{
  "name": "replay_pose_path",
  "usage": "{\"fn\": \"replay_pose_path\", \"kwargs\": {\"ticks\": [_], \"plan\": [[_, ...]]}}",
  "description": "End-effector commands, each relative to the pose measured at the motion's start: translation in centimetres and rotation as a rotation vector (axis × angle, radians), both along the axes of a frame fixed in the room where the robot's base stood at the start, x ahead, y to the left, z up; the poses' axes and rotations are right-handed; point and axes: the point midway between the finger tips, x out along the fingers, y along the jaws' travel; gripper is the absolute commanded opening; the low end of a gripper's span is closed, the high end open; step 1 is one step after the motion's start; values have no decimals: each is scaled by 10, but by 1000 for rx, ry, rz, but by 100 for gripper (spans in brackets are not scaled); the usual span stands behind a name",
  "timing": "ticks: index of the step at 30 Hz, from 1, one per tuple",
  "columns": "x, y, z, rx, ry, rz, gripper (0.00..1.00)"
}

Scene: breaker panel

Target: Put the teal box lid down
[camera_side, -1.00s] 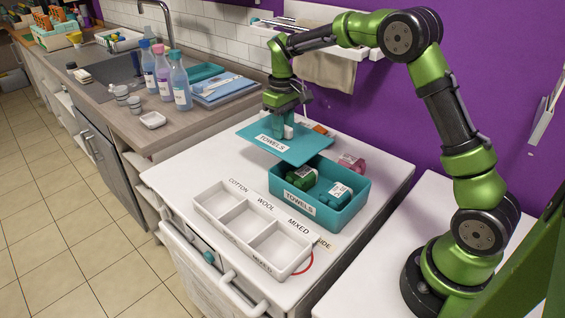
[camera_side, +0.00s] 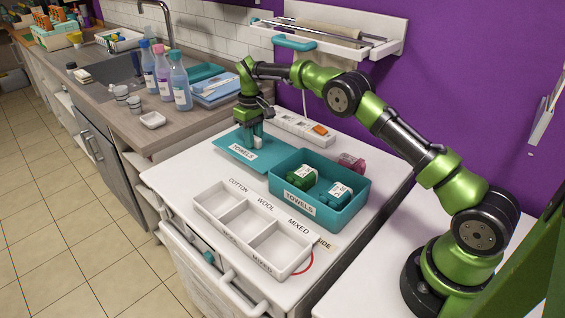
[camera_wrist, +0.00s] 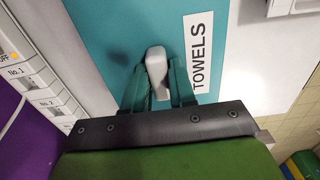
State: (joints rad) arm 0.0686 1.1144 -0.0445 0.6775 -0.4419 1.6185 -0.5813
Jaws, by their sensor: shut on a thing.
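The teal box lid (camera_side: 242,150) with its TOWELS label is at the back left of the white cart top, beside the box. It looks level and low, at or just above the surface; I cannot tell if it touches. My gripper (camera_side: 257,140) is shut on the lid's pale handle. In the wrist view the fingers of my gripper (camera_wrist: 158,85) are on both sides of the handle (camera_wrist: 156,66), with the teal lid (camera_wrist: 120,30) below. The teal box (camera_side: 322,208), also labelled TOWELS, stands open with green and teal rolled items inside.
A white three-part tray (camera_side: 252,228) stands in front of the box. A white switch strip (camera_side: 304,129) lies behind the lid. A pink item (camera_side: 351,162) is behind the box. The cart's left front corner is clear.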

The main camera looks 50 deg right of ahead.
Motion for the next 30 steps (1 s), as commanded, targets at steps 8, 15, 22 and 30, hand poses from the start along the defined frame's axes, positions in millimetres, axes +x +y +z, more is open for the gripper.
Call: {"fn": "replay_pose_path", "kwargs": {"ticks": [8,15,22,30], "plan": [[0,0,-33,1,2,0,0],[0,0,-47,0,-2,-1,0],[0,0,-49,1,-1,0,0],[0,0,-50,0,-1,0,51]]}}
